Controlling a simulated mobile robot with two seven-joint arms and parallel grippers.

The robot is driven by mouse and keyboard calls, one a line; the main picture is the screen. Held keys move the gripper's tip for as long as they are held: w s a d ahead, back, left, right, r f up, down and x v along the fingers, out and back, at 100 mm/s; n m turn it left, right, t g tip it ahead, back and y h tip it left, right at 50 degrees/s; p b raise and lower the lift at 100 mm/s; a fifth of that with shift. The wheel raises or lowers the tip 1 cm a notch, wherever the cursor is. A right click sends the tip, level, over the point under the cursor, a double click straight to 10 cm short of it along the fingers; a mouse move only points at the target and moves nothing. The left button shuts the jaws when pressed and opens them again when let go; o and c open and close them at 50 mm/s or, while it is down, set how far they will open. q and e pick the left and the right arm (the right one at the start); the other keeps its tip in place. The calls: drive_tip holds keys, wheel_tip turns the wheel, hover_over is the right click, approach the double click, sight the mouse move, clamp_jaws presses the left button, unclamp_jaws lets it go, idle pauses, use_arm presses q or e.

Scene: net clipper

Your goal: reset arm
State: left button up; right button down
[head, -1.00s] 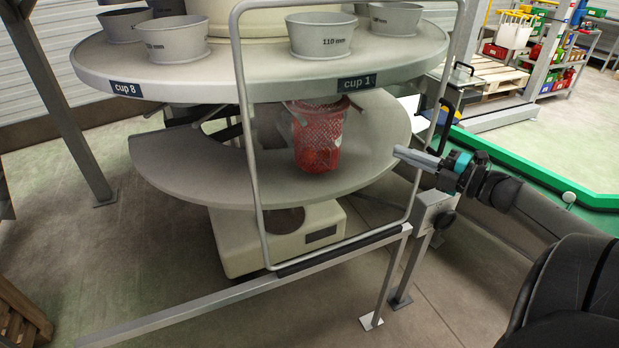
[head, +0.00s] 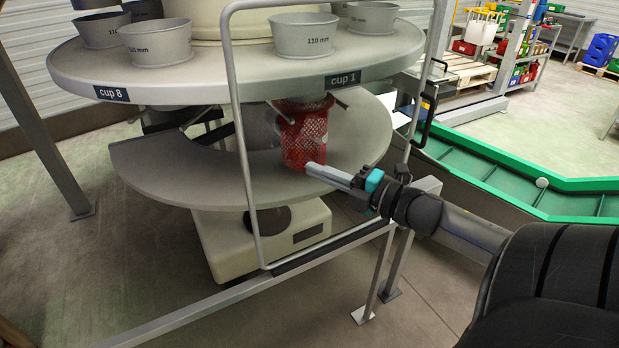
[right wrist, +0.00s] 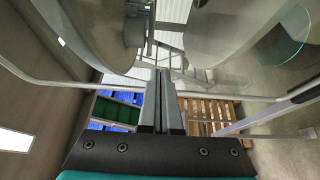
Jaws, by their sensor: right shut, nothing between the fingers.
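My right gripper (head: 318,172) reaches in from the right in the head view. Its fingers are shut with nothing between them, and in the picture their tips overlap the lower edge of the red net (head: 303,140). I cannot tell whether they touch it. The red net hangs under the cup 1 place of the round machine (head: 250,68). In the right wrist view the shut fingers (right wrist: 161,78) point away from the camera, with the machine's discs above. My left gripper is not in view.
A grey tube frame (head: 238,130) stands in front of the machine, with a metal rail (head: 300,272) below. A green conveyor (head: 490,170) lies to the right. Several grey cups, one of them (head: 305,36) above the cup 1 label, stand on the upper disc.

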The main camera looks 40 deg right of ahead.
drive_tip(key=shift+w+a, duration=0.1)
drive_tip(key=shift+a, duration=0.35)
drive_tip(key=s+d+f+m+g+h, duration=0.1)
drive_tip(key=d+f+m+h, duration=0.25)
drive_tip(key=f, duration=0.35)
drive_tip(key=s+d+f+m+g+h, duration=0.1)
drive_tip(key=s+d+f+m+h, duration=0.2)
drive_tip(key=f, duration=0.5)
drive_tip(key=s+f+m+g, duration=0.2)
drive_tip(key=s+f+m, duration=0.15)
drive_tip(key=f, duration=0.55)
drive_tip(key=s+f+m+g, duration=0.2)
drive_tip(key=s+f+m, duration=0.15)
drive_tip(key=f, duration=0.45)
drive_tip(key=s+a+f+m+g, duration=0.1)
drive_tip(key=s+a+f+g, duration=0.25)
drive_tip(key=s+f, duration=0.3)
drive_tip(key=s+a+f+m+g, duration=0.2)
drive_tip(key=s+a+f, duration=0.3)
drive_tip(key=f, duration=0.2)
drive_tip(key=s+a+f+m+g, duration=0.1)
drive_tip(key=s+a+f+g, duration=0.1)
drive_tip(key=s+a+f, duration=0.2)
drive_tip(key=s+a+f+m+g+y, duration=0.1)
drive_tip(key=s+a+f+g, duration=0.2)
drive_tip(key=s+a, duration=0.7)
drive_tip(key=shift+s+a+f, duration=0.4)
drive_tip(key=shift+s+f, duration=0.05)
drive_tip(key=shift+f, duration=0.3)
